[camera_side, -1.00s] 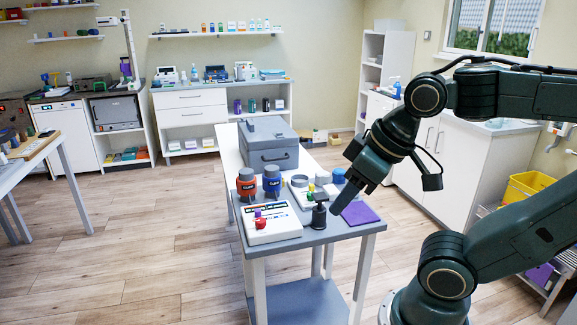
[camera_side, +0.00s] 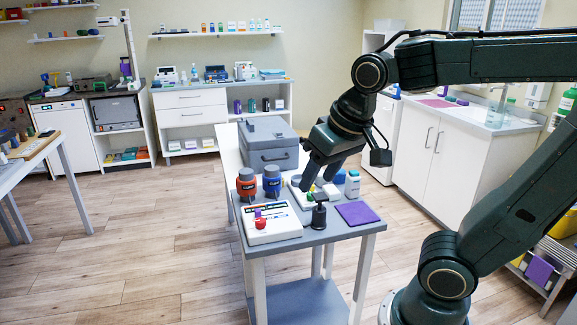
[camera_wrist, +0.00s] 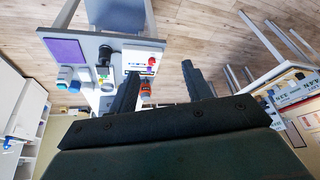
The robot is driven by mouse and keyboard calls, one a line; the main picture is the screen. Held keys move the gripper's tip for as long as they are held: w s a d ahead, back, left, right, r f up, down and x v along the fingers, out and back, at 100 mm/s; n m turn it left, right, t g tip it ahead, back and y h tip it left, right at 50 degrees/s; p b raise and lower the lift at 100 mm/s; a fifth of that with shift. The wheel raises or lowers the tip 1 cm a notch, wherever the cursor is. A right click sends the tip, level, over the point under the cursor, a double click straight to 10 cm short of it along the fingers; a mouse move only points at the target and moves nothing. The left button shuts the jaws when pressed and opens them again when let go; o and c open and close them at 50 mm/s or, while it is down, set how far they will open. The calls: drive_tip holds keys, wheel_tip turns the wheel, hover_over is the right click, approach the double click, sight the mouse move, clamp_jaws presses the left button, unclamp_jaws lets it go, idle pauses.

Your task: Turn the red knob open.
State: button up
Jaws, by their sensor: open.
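The red knob (camera_side: 260,223) sits on top of a white box (camera_side: 272,231) at the near left corner of the small table in the side view. A small purple piece shows just behind the knob. The white box also shows in the wrist view (camera_wrist: 142,58), with a small red spot on it that looks like the knob. My gripper (camera_side: 320,180) is open and empty, above the right middle of the table. It is apart from the knob, to its right and farther back. In the wrist view its two fingers (camera_wrist: 160,75) are spread.
An orange jar (camera_side: 246,185) and a blue jar (camera_side: 271,181) stand behind the white box. A black stand (camera_side: 319,214) is right of it, beside a purple mat (camera_side: 358,213). A white bottle (camera_side: 352,186) stands behind the mat. A grey case (camera_side: 268,145) fills the table's far end.

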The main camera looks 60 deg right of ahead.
drive_tip(key=w+d+f+m+g+h, duration=0.25)
drive_tip(key=w+m, duration=0.45)
drive_tip(key=w, duration=0.5)
drive_tip(key=m+g+h, duration=0.1)
drive_tip(key=m+g, duration=0.1)
drive_tip(key=m, duration=0.5)
hover_over(260, 220)
drive_tip(key=a, duration=0.6)
wheel_tip(260, 220, down, 9)
drive_tip(key=shift+d+f, duration=0.1)
drive_tip(key=shift+d, duration=0.05)
drive_tip(key=x, duration=1.3)
drive_tip(key=shift+s+f, duration=0.2)
drive_tip(key=shift+f, duration=0.05)
drive_tip(key=c, duration=0.9)
